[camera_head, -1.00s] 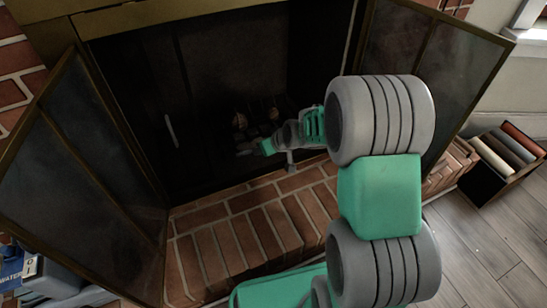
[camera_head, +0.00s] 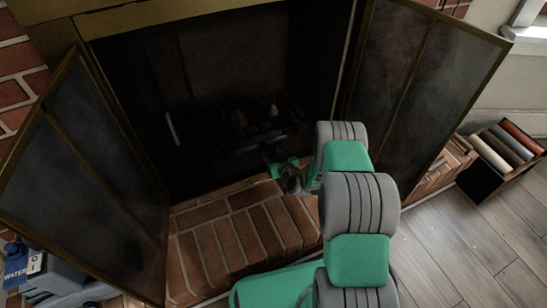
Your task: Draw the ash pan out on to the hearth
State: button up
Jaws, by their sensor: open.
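The open firebox (camera_head: 200,60) is very dark inside. Low in it, a dark grate with a few logs (camera_head: 257,115) shows faintly. Below the logs is a dark, flat form with a paler edge (camera_head: 262,147), which may be the ash pan; its outline is hard to make out. My gripper (camera_head: 277,164), with green parts, is open at the mouth of the firebox, just in front of that form. Whether it touches it I cannot tell. The brick hearth (camera_head: 235,235) lies below and in front, bare on its left part; my arm covers some of its right.
Folding glass screen panels stand open at the left (camera_head: 85,175) and right (camera_head: 425,85), flanking the opening. A box of coloured rolls (camera_head: 500,160) is on the wooden floor at right. A grey item with a blue label (camera_head: 15,272) is at lower left.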

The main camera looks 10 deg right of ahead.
aim_at(266, 148)
jog(key=b+x, duration=0.2)
jog(key=x, duration=0.3)
jog(key=shift+w+a+f, duration=0.1)
jog(key=shift+w+f, duration=0.05)
jog(key=shift+f, duration=0.1)
jog(key=shift+w+a, duration=0.1)
jog(key=shift+w, duration=0.25)
jog(key=shift+c, duration=0.4)
grip_shut()
dwell(0.4)
